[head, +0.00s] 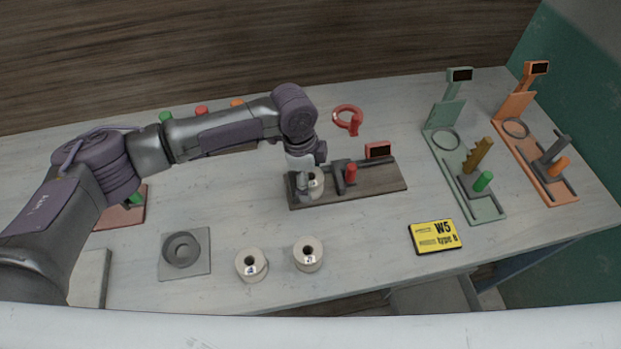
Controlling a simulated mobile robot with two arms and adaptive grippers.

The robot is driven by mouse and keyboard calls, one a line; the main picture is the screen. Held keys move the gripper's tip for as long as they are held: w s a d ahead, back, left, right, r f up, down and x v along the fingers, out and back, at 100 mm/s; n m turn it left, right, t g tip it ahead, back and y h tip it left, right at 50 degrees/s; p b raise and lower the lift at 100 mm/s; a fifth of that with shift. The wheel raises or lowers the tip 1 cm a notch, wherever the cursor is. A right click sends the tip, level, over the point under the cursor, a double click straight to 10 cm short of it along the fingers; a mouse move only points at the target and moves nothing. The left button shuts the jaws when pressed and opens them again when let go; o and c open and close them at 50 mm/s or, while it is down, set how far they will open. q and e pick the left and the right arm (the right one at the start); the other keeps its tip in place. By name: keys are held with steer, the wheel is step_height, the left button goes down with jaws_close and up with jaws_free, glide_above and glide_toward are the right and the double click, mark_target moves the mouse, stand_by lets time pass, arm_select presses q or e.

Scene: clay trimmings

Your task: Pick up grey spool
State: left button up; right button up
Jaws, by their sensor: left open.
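My left gripper (303,185) points down at the left end of a dark wooden board (380,183). A pale grey-white spool (316,183) stands there, partly hidden by the gripper. The gripper is open, with its fingers at the spool; I cannot tell whether they touch it. Two cream spools with dark centre holes and small labels, one on the left (251,265) and one on the right (308,254), stand near the front edge. A grey square plate (200,262) with a round grey ring-shaped part (182,249) lies left of them. My right gripper is not in view.
The dark board also carries a grey bracket and a red cylinder (350,173). A red ring piece (348,118) is behind it. A green stand (490,208) and an orange stand (563,198) are at right. A yellow W5 sign (434,236) lies front right.

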arm_select(q)
steer(key=shift+f, duration=0.35)
steer(key=shift+r, duration=0.1)
steer(key=c, duration=1.6)
steer(key=shift+o, duration=0.2)
steer(key=shift+w+r, duration=0.1)
steer(key=shift+r, duration=0.35)
step_height(320, 180, up, 3)
steer(key=shift+f+b, duration=0.2)
steer(key=shift+b, duration=0.4)
steer(key=s+d+r+b, duration=0.1)
steer(key=s+d+r, duration=0.2)
steer(key=d+r, duration=0.4)
steer(key=d, duration=0.4)
steer(key=shift+d+r+b, duration=0.2)
steer(key=shift+r+b, duration=0.05)
steer(key=shift+b, duration=0.05)
